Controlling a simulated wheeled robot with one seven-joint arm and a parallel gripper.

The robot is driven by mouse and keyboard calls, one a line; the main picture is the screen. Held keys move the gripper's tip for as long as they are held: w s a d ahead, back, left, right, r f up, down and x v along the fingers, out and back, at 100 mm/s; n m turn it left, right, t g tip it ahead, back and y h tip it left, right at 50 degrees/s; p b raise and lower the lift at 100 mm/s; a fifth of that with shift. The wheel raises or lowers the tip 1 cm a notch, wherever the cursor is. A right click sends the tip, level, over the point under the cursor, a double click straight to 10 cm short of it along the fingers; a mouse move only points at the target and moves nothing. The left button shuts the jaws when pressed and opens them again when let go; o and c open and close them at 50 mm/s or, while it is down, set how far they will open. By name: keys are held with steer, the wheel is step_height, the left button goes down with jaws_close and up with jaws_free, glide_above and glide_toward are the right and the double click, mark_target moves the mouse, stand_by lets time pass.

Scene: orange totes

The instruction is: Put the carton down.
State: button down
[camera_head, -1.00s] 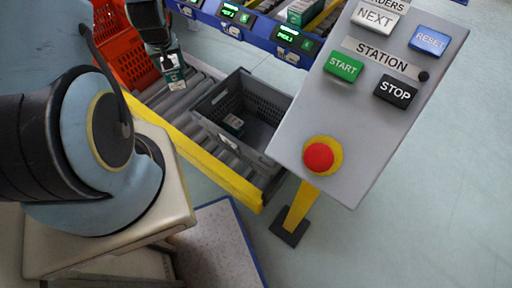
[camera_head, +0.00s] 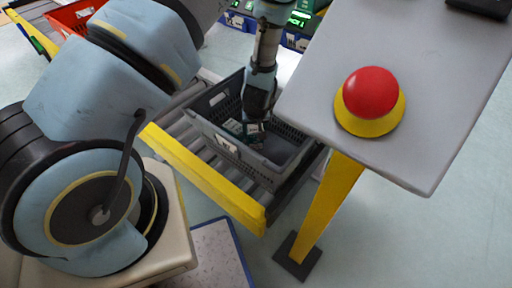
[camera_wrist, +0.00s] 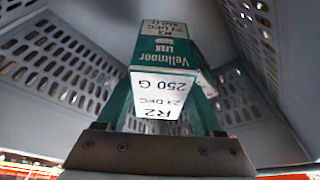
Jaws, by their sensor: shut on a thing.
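My gripper (camera_head: 256,122) is inside the grey tote (camera_head: 252,168), low between its walls. In the wrist view my gripper (camera_wrist: 162,112) is shut on a green and white carton (camera_wrist: 162,88) with a "250 G" label, one finger on each side. The held carton (camera_head: 254,128) is small and partly hidden under my gripper in the head view. Another carton (camera_head: 232,127) lies in the tote just left of it. I cannot tell whether the held carton touches the tote floor or the other carton.
The tote stands on a roller conveyor with a yellow side rail (camera_head: 205,178). A grey control panel (camera_head: 420,100) with a red stop button (camera_head: 371,93) stands close on the right, on a yellow post (camera_head: 325,205). An orange tote (camera_head: 72,15) is at the upper left.

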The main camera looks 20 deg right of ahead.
mark_target(255, 131)
steer(key=shift+f, duration=3.35)
steer(key=shift+f+b, duration=0.35)
steer(key=shift+c, duration=0.2)
jaws_free()
steer(key=shift+r, duration=0.3)
steer(key=p+v, duration=0.1)
steer(key=v, duration=1.1)
